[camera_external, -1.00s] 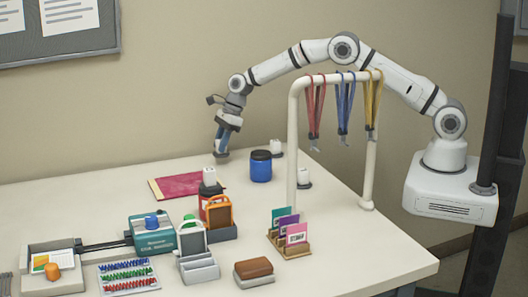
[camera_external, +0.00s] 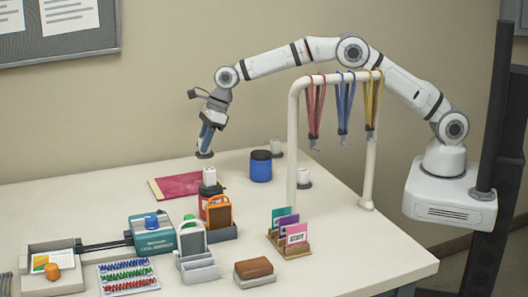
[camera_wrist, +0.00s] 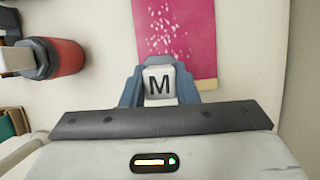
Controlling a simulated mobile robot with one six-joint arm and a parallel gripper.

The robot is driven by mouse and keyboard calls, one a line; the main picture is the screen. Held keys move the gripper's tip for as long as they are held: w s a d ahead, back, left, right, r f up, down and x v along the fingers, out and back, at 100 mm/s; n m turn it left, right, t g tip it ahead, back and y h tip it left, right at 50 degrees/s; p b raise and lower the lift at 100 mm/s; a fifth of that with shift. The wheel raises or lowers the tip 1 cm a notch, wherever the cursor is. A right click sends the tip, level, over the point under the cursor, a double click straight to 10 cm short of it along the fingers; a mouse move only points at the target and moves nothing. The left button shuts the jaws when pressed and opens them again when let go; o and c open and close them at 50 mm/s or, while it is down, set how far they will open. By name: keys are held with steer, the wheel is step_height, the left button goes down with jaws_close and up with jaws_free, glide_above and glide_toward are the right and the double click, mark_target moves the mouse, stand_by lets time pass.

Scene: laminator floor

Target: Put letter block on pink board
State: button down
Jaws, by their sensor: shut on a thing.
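The letter block (camera_wrist: 159,86), white with a black M, is held between the blue fingers of my gripper (camera_wrist: 158,88) in the wrist view. In the external view my gripper (camera_external: 206,146) points down in the air above the back of the table; the block's white face is hidden there, and a dark round edge shows at the fingertips. The pink board (camera_external: 170,187) lies flat on the table, below and left of the gripper. In the wrist view the pink board (camera_wrist: 192,45), with pale specks, lies below and beyond the block.
A red jar with a white top (camera_external: 209,178) stands beside the board's right end. A blue jar (camera_external: 261,167) stands further right. A white rack (camera_external: 293,130) with hanging lanyards rises under my arm. The table left of the board is clear.

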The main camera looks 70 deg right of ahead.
steer(key=shift+f+p, duration=0.55)
steer(key=shift+f, duration=4.15)
steer(key=c, duration=1.1)
jaws_free()
